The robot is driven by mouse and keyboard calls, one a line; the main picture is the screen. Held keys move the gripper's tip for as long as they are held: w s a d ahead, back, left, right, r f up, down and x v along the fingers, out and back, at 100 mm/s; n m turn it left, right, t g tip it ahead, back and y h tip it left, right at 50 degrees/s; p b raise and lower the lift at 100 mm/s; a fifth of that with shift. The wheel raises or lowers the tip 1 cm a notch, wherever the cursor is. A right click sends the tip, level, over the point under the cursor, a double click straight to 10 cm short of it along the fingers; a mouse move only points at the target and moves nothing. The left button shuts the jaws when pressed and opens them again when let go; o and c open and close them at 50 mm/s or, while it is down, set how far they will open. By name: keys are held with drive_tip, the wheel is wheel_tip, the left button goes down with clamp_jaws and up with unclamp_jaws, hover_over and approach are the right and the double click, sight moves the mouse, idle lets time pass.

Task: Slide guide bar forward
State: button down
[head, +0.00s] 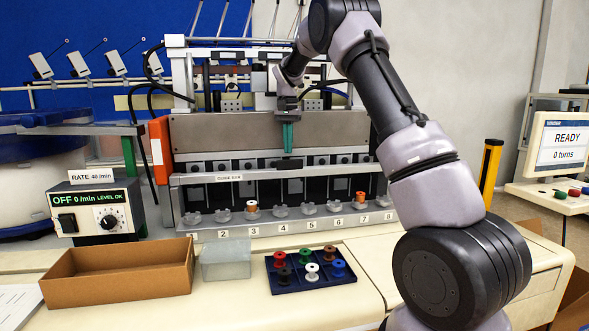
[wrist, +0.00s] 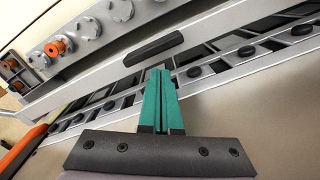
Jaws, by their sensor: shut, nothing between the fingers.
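The guide bar (head: 262,174) is a long grey rail labelled GUIDE BAR, running across the front of the machine above the numbered stations. In the wrist view the bar (wrist: 84,80) runs diagonally and carries a short black grip (wrist: 153,49). My gripper (head: 288,151) has teal fingers pointing down behind the bar, near its middle. In the wrist view the closed fingertips (wrist: 159,71) are empty and lie close beside the black grip. I cannot tell whether they touch it.
Numbered stations with grey holders stand in front of the bar; orange-topped spools (head: 251,206) (head: 360,197) sit at two of them. An orange end plate (head: 160,148) is left.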

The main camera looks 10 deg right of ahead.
sight(288, 161)
drive_tip(key=shift+f, duration=2.7)
drive_tip(key=shift+s+f, duration=0.1)
drive_tip(key=shift+f, duration=0.05)
drive_tip(key=s, duration=0.9)
drive_tip(key=shift+w, duration=0.1)
